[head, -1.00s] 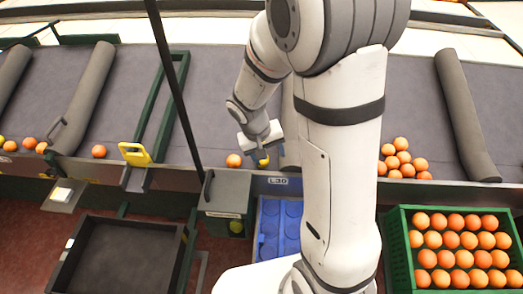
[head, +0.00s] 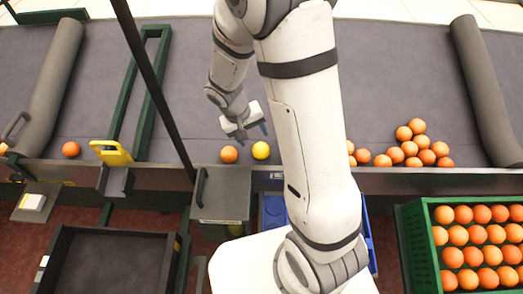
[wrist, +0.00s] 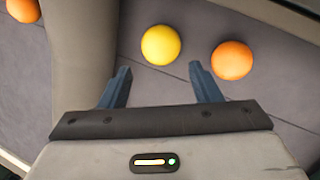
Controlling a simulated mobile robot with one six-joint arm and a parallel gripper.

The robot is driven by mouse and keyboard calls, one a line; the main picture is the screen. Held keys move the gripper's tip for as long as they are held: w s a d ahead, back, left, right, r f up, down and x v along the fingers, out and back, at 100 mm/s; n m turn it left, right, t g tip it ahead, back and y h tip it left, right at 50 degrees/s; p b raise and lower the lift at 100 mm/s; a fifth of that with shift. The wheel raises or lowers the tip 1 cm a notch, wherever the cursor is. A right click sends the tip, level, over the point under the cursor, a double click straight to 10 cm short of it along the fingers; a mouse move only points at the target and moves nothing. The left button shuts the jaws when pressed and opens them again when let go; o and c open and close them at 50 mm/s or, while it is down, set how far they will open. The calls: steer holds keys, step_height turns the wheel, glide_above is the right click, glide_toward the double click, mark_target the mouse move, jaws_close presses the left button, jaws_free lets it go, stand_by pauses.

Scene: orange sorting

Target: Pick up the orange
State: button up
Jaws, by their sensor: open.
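An orange (head: 229,154) lies on the grey belt near its front edge, just left of a yellow fruit (head: 261,150). In the wrist view the orange (wrist: 232,60) is beyond and to the right of my right finger. The yellow fruit (wrist: 161,45) is ahead of the gap between my fingers. My gripper (head: 252,133) is open and empty, just behind the two fruits in the head view. Both blue-grey fingers also show in the wrist view (wrist: 160,68), apart from the fruits.
A grey roller (wrist: 80,45) stands left of the yellow fruit in the wrist view. Several oranges (head: 411,151) are heaped on the belt at right. A green crate (head: 418,240) holds many oranges. A dark tray (head: 60,265) is at lower left, a yellow handle (head: 112,153) above it.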

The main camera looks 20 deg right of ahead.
mark_target(259, 147)
steer(key=x, duration=0.8)
steer(key=shift+s+f, duration=0.2)
steer(key=shift+s, duration=0.05)
steer(key=shift+c, duration=0.6)
steer(key=c, duration=0.6)
